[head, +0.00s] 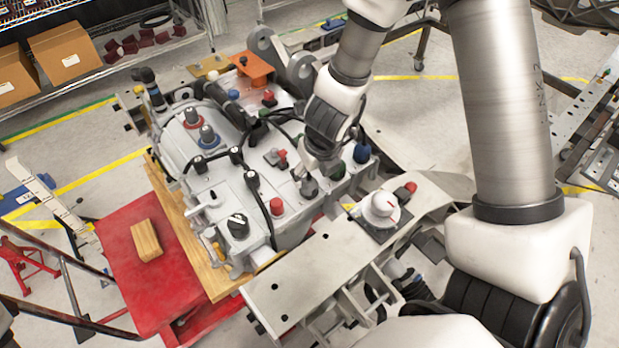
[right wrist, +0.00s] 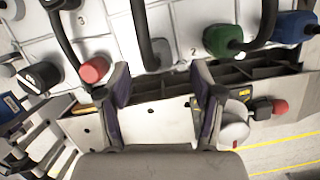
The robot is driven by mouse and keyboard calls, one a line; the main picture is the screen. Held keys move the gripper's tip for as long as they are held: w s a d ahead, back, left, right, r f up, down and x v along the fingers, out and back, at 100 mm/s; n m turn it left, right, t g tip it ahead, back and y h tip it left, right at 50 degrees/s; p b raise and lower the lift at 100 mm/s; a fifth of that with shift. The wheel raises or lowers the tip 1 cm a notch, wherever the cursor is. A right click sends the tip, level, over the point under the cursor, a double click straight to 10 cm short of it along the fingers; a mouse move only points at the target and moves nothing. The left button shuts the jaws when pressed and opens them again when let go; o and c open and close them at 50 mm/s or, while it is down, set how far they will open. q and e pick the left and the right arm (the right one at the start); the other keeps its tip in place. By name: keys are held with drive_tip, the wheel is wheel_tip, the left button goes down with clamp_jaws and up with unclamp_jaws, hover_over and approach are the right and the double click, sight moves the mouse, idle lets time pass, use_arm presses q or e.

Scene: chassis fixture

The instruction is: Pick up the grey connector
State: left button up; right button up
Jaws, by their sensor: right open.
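The grey connector (head: 309,187) stands on the front edge of the light-grey chassis unit (head: 222,185), just below my right gripper (head: 322,165) in the head view. In the right wrist view the grey connector (right wrist: 157,56) sits at the end of a dark hose, near a printed "2". It lies ahead of and between the two spread fingers of my right gripper (right wrist: 160,78). The right gripper is open with nothing between its pads. In the head view its fingers are small and partly hidden by the wrist. My left gripper is not in view.
A red connector (head: 277,206) stands left of the grey one; green (head: 337,171) and blue (head: 362,153) ones stand right. Black hoses cross the unit. A pale beam (head: 300,279) with a white dial (head: 381,207) runs in front. A red table (head: 135,275) holds a wooden block (head: 146,240).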

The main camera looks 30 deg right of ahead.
sight(309, 180)
drive_tip(key=x, duration=0.1)
drive_tip(key=b+x, duration=0.2)
drive_tip(key=x, duration=0.1)
drive_tip(key=shift+s+a, duration=0.15)
drive_tip(key=shift+a, duration=0.2)
drive_tip(key=shift+f, duration=0.3)
drive_tip(key=shift+w+d, duration=0.15)
drive_tip(key=shift+w, duration=0.25)
drive_tip(key=shift+s+r, duration=0.15)
drive_tip(key=shift+s, duration=0.1)
drive_tip(key=c, duration=1.2)
drive_tip(key=shift+o, duration=0.2)
drive_tip(key=shift+w, duration=0.1)
